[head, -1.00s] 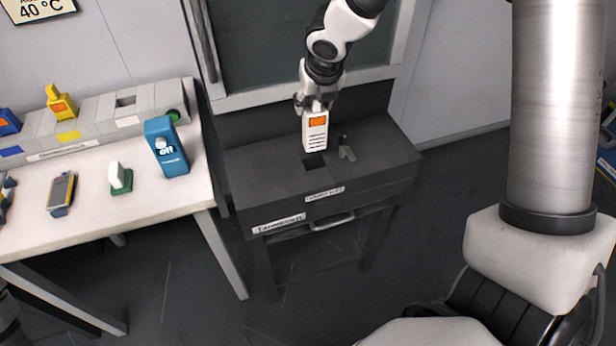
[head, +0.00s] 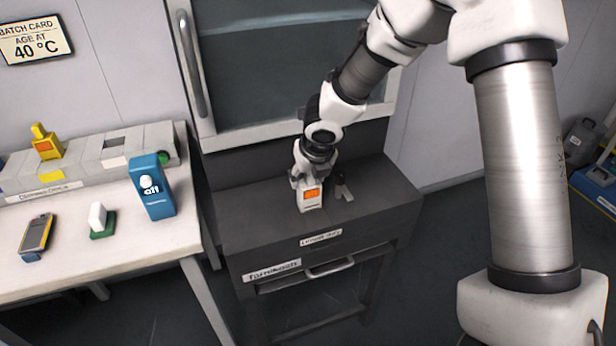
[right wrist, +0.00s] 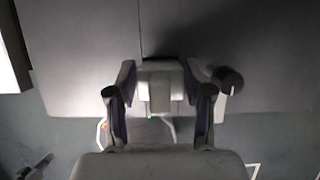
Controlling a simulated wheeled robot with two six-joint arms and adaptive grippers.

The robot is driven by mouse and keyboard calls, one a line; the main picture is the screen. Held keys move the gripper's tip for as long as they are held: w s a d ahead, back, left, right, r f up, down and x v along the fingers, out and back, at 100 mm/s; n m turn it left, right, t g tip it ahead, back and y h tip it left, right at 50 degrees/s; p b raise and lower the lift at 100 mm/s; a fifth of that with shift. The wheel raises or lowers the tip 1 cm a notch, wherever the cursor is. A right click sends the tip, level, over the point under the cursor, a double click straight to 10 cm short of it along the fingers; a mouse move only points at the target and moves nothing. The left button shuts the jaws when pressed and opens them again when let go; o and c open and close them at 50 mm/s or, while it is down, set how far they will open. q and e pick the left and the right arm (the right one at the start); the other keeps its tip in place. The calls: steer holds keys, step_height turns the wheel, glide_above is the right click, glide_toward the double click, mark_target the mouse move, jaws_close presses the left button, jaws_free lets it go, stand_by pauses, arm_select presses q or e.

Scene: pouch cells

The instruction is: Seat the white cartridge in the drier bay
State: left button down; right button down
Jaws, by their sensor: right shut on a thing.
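The white cartridge (head: 310,202) with an orange label stands upright at the top of the dark drier bench (head: 255,222) in the head view. Only its upper part shows, and its lower part appears sunk into the bay. The bay opening is hidden behind it. My right gripper (head: 307,180) is shut on the cartridge's top end from above. In the right wrist view, the two fingers (right wrist: 160,95) flank a pale block, the cartridge's top (right wrist: 160,68). My left gripper is not in view.
A small dark lever (head: 343,187) stands just right of the cartridge. On the left, a white table (head: 130,250) carries a blue unit (head: 152,190), a white block on a green base (head: 100,220), a handheld meter (head: 37,235) and a grey rack (head: 90,170) with a yellow cartridge (head: 45,145).

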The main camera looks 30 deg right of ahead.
steer(key=shift+w+f, duration=0.1)
steer(key=shift+f, duration=0.45)
steer(key=shift+c, duration=2.2)
jaws_free()
steer(key=shift+r, duration=0.1)
steer(key=shift+r, duration=0.4)
steer(key=p+v, duration=0.5)
steer(key=v, duration=0.7)
steer(key=shift+r+p, duration=0.2)
steer(key=shift+p, duration=0.1)
